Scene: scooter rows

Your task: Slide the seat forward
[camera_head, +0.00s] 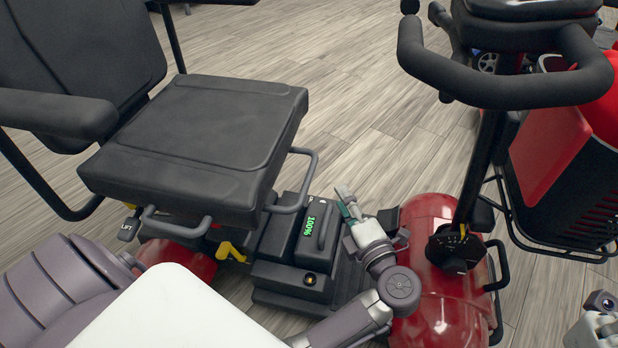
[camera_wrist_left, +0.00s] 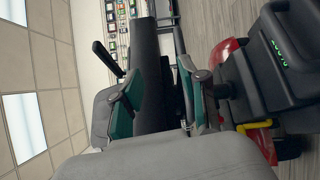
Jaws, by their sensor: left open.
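The scooter's black seat (camera_head: 205,135) is at the left in the head view, over the red rear body. A looped black bar (camera_head: 300,180) sticks out at its front edge, and another loop (camera_head: 175,224) sits under its near side. A yellow lever (camera_head: 232,252) is below the seat. My left gripper (camera_head: 346,203) is open and empty, right of the seat and beside the battery box, apart from the seat. In the left wrist view its two green-sided fingers (camera_wrist_left: 158,100) are spread, with the dark seat behind them. Part of my right wrist (camera_head: 597,320) shows at the lower right; its fingers are hidden.
The black battery box (camera_head: 308,228) with a green 100% display stands between the seat and the red front body (camera_head: 440,300). The steering column and handlebar (camera_head: 500,85) rise at the right. A black armrest (camera_head: 55,112) flanks the seat. Open wooden floor (camera_head: 350,60) lies behind.

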